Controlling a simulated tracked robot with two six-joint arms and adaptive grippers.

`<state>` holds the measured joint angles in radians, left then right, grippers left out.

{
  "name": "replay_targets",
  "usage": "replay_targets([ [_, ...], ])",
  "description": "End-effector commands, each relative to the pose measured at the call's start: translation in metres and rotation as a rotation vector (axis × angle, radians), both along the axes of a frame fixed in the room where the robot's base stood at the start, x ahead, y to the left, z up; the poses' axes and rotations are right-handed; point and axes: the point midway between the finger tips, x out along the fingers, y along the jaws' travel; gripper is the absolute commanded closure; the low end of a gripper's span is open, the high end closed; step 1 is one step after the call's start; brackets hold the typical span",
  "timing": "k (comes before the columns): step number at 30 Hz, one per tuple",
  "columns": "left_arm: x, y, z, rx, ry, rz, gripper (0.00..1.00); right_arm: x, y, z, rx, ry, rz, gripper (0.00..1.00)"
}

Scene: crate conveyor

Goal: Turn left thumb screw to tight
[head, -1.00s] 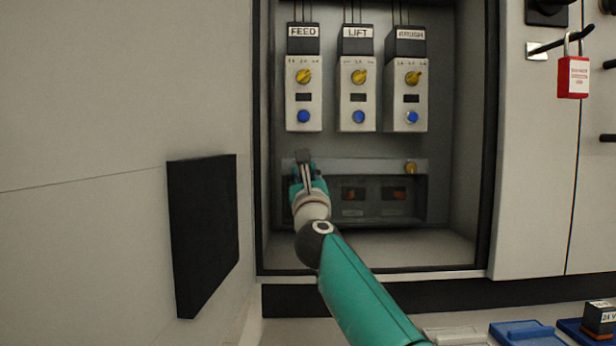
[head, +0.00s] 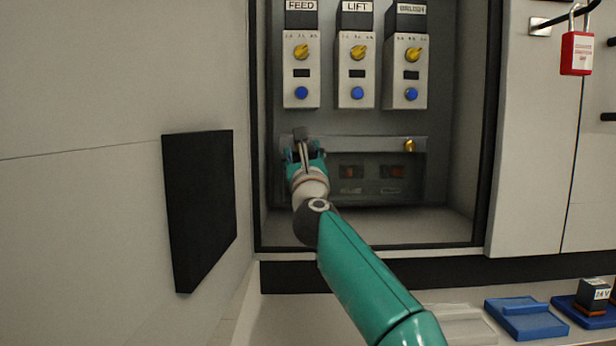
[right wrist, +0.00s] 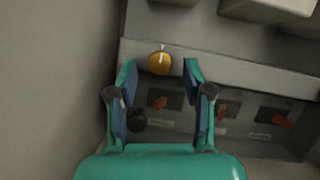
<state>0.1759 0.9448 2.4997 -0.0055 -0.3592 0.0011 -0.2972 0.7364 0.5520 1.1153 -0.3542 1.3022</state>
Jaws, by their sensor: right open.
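The left thumb screw (right wrist: 160,62) is a round brass knob with a pale mark at its top, on the grey bar of the lower cover in the right wrist view. In the head view my gripper hides it. My right gripper (right wrist: 160,68) is open, with one finger on either side of the knob; I cannot tell whether either finger touches it. In the head view my right gripper (head: 303,142) is at the left end of the cover bar (head: 362,144). The right thumb screw (head: 409,145) is at the bar's right end. My left gripper is not in view.
Above the bar hang three modules, FEED (head: 301,72), LIFT (head: 357,72) and a third (head: 406,72), with yellow knobs and blue buttons. The cabinet walls close in on both sides. A red padlock (head: 577,53) hangs at right. Blue trays (head: 525,318) lie at lower right.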

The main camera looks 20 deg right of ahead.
Motion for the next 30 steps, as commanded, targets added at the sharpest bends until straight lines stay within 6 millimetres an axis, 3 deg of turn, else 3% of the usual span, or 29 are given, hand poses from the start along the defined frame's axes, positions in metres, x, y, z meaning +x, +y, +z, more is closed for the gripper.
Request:
replay_targets([
  [11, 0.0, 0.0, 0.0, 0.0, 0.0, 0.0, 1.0, -0.024, 0.005, -0.008, -0.003, -0.004, 0.006, 0.5],
  [30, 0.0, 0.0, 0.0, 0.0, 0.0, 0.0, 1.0, -0.096, 0.019, -0.039, -0.002, -0.005, 0.007, 0.5],
])
